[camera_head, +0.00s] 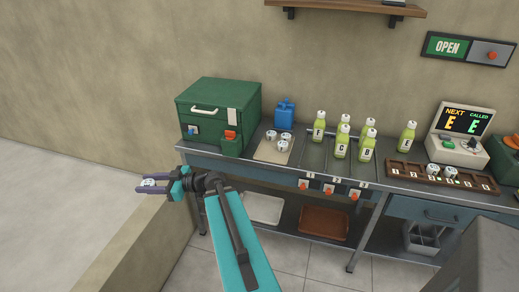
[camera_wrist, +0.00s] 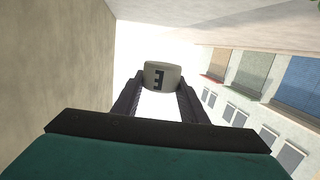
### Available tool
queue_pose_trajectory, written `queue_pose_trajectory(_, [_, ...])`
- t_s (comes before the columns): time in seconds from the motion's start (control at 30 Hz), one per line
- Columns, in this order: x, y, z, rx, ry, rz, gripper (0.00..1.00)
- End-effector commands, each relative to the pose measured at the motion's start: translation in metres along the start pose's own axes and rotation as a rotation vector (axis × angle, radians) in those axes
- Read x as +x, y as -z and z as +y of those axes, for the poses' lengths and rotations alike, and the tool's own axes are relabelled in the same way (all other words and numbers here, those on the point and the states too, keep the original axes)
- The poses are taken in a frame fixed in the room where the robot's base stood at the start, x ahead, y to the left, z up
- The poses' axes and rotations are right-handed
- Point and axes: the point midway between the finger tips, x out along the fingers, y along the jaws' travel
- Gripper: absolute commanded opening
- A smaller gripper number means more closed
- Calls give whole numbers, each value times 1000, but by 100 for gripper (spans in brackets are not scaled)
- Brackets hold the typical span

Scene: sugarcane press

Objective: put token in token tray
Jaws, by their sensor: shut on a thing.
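My gripper (camera_head: 152,184) is shut on a small pale token (camera_head: 148,182), held out in the air left of the counter. In the wrist view the token (camera_wrist: 163,77) sits between the fingertips and shows a dark letter E, turned in the picture. A brown wooden rack with slots (camera_head: 438,178) lies at the right of the counter and looks like the token tray. Two similar tokens (camera_head: 441,172) stand in its middle. More such tokens (camera_head: 284,141) stand on a beige mat (camera_head: 266,155) beside the green box.
A green box (camera_head: 217,105) stands at the counter's left end, with a blue container (camera_head: 285,112) beside it. Several green bottles (camera_head: 341,140) stand mid-counter. A display (camera_head: 463,125) behind the rack reads NEXT E, CALLED E. A grey block (camera_head: 480,255) fills the lower right.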

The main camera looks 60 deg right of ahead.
Motion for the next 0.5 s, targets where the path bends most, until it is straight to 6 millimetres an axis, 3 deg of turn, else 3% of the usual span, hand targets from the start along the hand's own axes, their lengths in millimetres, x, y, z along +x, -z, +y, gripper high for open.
queue_pose_trajectory(0.2, [-55, -13, 62, 23, -177, 2, 17])
queue_pose_trajectory(0.5, [-142, -31, 132, 53, -414, 1, 17])
